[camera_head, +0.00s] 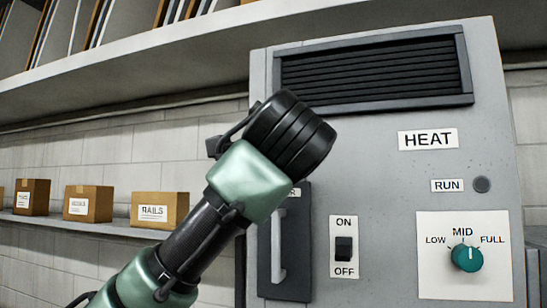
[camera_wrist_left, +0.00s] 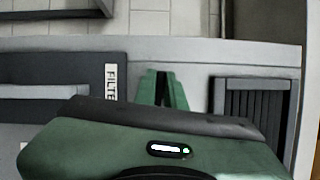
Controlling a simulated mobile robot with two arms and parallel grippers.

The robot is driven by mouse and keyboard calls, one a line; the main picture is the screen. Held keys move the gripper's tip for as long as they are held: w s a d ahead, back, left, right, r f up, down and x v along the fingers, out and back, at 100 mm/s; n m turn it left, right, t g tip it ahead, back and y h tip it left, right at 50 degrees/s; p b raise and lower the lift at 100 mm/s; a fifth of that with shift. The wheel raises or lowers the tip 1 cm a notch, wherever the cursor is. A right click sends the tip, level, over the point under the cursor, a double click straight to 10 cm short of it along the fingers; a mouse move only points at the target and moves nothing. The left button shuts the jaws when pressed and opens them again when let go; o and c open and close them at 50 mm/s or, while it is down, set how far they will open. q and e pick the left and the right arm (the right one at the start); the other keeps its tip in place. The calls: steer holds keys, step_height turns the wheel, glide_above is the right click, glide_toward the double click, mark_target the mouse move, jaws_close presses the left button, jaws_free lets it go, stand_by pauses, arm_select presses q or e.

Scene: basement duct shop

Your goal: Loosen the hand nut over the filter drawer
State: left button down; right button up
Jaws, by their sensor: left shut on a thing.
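The filter drawer (camera_head: 270,245) is a dark panel with a pale upright handle, low on the left of the grey heater cabinet. It also shows in the left wrist view (camera_wrist_left: 85,75), turned sideways, with part of its FILTER label. My left arm's dark wrist (camera_head: 290,135) covers the spot just above the drawer in the head view and hides the fingertips. In the left wrist view my left gripper's green fingers (camera_wrist_left: 162,80) are close together against the cabinet, between drawer and vent. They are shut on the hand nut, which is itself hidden. My right gripper is out of view.
The cabinet (camera_head: 385,180) carries a vent grille (camera_head: 375,72) at the top, an ON/OFF switch (camera_head: 344,248), a RUN lamp (camera_head: 481,184) and a teal dial (camera_head: 466,257). Cardboard boxes (camera_head: 160,209) stand on a wall shelf at left. An upper shelf (camera_head: 150,65) runs overhead.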

arm_select(q)
steer(key=shift+n+g, duration=0.3)
steer(key=shift+n, duration=0.4)
steer(key=c, duration=1.5)
jaws_free()
steer(key=shift+w+d, duration=0.1)
steer(key=shift+w, duration=0.1)
steer(key=shift+f, duration=0.1)
steer(key=s+b, duration=0.1)
steer(key=s, duration=0.1)
steer(key=s+b, duration=0.1)
steer(key=s, duration=0.2)
steer(key=s+b, duration=0.1)
steer(key=s, duration=0.2)
steer(key=shift+d+b, duration=0.3)
steer(key=shift+b, duration=0.1)
steer(key=shift+w, duration=0.1)
